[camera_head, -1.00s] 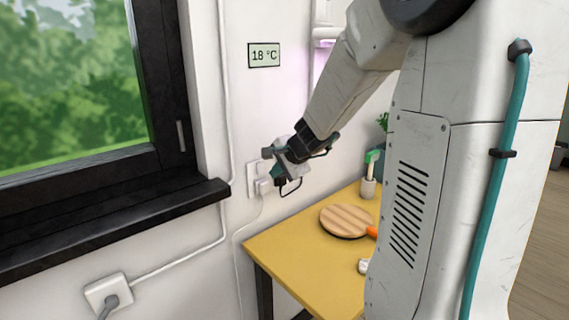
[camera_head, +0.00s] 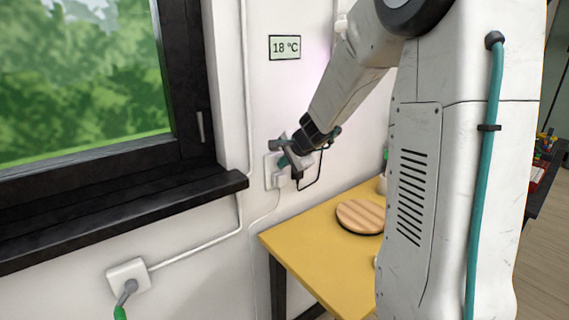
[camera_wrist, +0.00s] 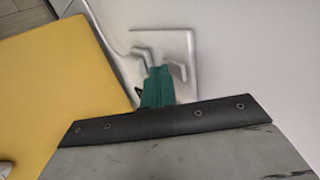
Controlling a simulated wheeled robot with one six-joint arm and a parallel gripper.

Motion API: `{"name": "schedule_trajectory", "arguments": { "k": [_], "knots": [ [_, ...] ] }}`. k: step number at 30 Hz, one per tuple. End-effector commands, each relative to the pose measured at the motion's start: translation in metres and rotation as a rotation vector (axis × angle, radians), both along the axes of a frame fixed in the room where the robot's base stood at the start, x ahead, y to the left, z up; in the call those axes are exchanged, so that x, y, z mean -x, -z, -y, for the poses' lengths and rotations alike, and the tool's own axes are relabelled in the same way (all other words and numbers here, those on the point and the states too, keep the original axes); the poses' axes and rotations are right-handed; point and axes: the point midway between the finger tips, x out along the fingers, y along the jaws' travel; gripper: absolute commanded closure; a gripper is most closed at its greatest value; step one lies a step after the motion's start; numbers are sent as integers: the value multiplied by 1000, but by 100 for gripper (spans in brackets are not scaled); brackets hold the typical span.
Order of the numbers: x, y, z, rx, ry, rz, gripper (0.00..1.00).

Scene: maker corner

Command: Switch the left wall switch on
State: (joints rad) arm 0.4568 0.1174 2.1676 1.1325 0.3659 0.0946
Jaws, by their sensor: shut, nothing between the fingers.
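The white wall switch plate (camera_head: 270,172) is on the wall to the right of the window, just above the yellow table. In the wrist view the plate (camera_wrist: 184,38) shows raised white parts on its face. My gripper (camera_head: 284,161) is right in front of the plate and covers part of it. In the wrist view its green fingers (camera_wrist: 157,86) are shut with nothing between them, and their tips overlap the plate's lower part. I cannot tell whether they touch it. The switch's position is not clear.
The yellow table (camera_head: 300,247) stands below, with a round wooden board (camera_head: 360,215) on it. The dark window sill (camera_head: 215,187) juts out left of the plate. A socket with a plug (camera_head: 128,276) is low on the wall. A thermometer display (camera_head: 285,47) hangs above.

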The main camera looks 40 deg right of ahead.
Motion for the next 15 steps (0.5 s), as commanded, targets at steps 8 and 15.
{"name": "schedule_trajectory", "arguments": {
  "k": [8,15],
  "knots": [
    [0,-5,0,1,-1,1,100],
    [-1,-16,0,1,-1,2,100]
  ]
}}
